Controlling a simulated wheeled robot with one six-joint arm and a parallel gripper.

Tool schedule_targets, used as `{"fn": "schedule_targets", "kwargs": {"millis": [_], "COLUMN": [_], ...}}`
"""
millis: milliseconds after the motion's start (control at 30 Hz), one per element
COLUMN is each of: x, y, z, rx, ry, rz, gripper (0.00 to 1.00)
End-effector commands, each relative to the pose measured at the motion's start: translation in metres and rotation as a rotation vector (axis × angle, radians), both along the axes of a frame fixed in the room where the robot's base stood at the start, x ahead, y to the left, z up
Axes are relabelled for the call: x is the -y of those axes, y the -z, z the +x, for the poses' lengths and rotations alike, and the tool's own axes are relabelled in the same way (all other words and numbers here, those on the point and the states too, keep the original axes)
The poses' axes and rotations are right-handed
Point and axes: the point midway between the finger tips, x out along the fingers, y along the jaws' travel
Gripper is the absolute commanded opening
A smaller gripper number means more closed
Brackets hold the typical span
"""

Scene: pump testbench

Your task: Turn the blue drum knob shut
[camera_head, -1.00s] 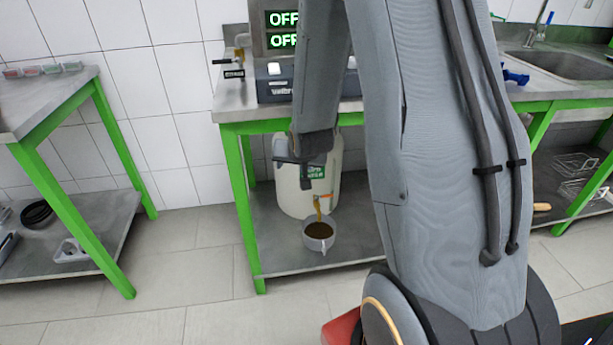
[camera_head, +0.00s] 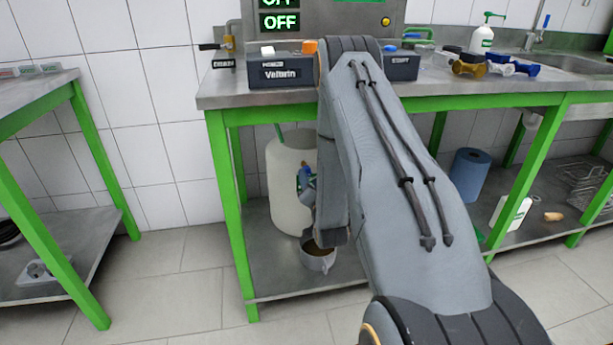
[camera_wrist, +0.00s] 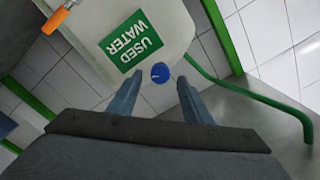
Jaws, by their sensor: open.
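The white drum (camera_head: 284,185) stands on the lower shelf under the bench, partly hidden by my arm. In the wrist view the drum (camera_wrist: 175,30) bears a green "USED WATER" label (camera_wrist: 126,40). The round blue knob (camera_wrist: 160,72) is at the drum's edge, just beyond and between my fingertips. My gripper (camera_wrist: 157,88) is open, with one finger on each side of the knob's line. I cannot tell whether a finger touches it. In the head view my gripper (camera_head: 306,188) is beside the drum and mostly hidden by my arm.
A grey jug (camera_head: 318,262) with dark liquid stands on the shelf below my arm. An orange part (camera_wrist: 62,17) shows on the drum. A green hose (camera_wrist: 240,92) runs right of the knob. Green bench legs (camera_head: 230,215) flank the shelf opening.

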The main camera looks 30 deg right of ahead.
Motion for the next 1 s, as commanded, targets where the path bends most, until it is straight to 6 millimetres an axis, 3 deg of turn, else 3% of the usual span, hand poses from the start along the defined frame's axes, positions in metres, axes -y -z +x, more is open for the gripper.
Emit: {"fn": "schedule_targets", "kwargs": {"millis": [300, 667, 733, 933, 1000], "x": [0.012, 0.014, 0.014, 0.014, 0.014], "y": [0.001, 0.000, 0.000, 0.000, 0.001], "z": [0.042, 0.048, 0.048, 0.048, 0.048], "rx": [0.001, -0.002, -0.002, -0.002, -0.003], "ry": [-0.001, -0.001, -0.001, -0.001, 0.000], "rz": [0.000, 0.000, 0.000, 0.000, 0.000], "gripper": [0.45, 0.45, 0.38, 0.04, 0.04]}}
